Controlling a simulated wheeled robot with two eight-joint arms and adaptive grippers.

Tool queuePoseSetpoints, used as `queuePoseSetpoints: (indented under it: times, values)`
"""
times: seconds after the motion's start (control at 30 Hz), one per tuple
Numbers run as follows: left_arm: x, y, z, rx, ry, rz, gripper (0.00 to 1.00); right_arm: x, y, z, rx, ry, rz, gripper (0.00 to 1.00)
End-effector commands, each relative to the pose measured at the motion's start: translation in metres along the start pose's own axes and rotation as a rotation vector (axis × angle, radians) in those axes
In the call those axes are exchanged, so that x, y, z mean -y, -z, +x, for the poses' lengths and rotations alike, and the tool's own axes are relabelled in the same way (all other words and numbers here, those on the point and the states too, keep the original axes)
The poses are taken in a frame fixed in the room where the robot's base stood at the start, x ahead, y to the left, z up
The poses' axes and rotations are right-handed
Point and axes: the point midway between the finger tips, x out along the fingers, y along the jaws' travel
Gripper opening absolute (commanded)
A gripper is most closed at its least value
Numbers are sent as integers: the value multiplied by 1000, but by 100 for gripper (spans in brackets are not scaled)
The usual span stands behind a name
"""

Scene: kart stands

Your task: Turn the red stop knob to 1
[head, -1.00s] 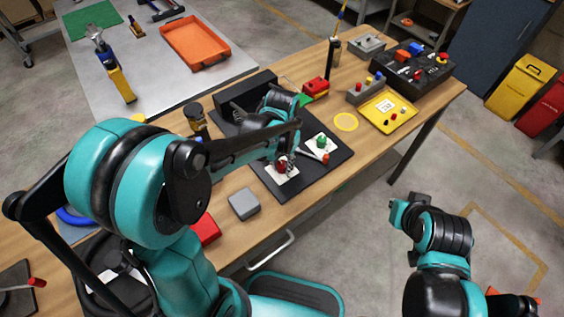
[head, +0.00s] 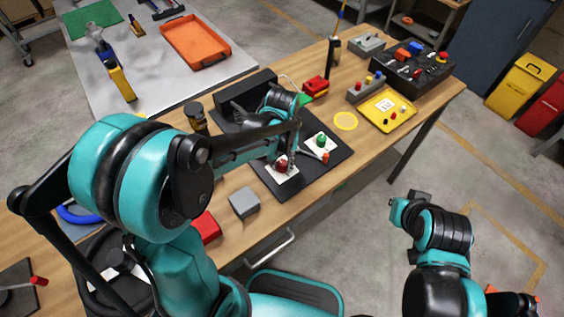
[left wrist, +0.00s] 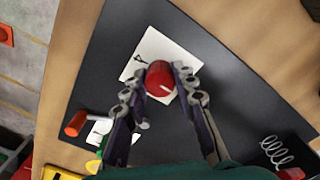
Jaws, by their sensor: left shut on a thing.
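The red stop knob (head: 282,165) stands on a white card on the black panel (head: 338,164). In the left wrist view the knob (left wrist: 159,78) has a pale pointer line toward the lower right of the picture. Its white card (left wrist: 138,62) carries a dark mark like a 4; the rest of the scale is hidden or too small to read. My left gripper (left wrist: 164,80) is shut on the knob, one finger on each side. My right gripper (head: 396,212) is beyond the bench's front edge, away from the knob; its fingers are unclear.
A green knob (head: 321,140) on another white card and a red-tipped lever (head: 325,157) are close by on the panel. A grey block (head: 244,203) and a red box (head: 206,228) lie on the bench to the left. A yellow tray (head: 389,110) stands to the right.

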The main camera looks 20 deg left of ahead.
Motion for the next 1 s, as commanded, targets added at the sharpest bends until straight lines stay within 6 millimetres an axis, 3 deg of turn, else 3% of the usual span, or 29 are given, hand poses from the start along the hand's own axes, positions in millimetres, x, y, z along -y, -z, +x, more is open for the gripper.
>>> queuePoseSetpoints:
  times: [0.1, 0.13, 0.2, 0.6, 1.0]
  values:
    - [0, 0, 0, 0, 0, 0, 0, 0, 0, 0, 0, 0, 0, 0]
    - [0, 0, 0, 0, 0, 0, 32, 0, 0, 0, 0, 0, 0, 0]
    - [0, 0, 0, 0, 0, 0, 48, 0, 0, 0, 0, 0, 0, 0]
    - [0, 0, -7, 0, 0, 1, 48, 0, 0, 0, 0, 0, 0, 0]
    - [0, 0, -87, 0, 0, 0, 48, 0, 0, 0, 0, 0, 0, 0]
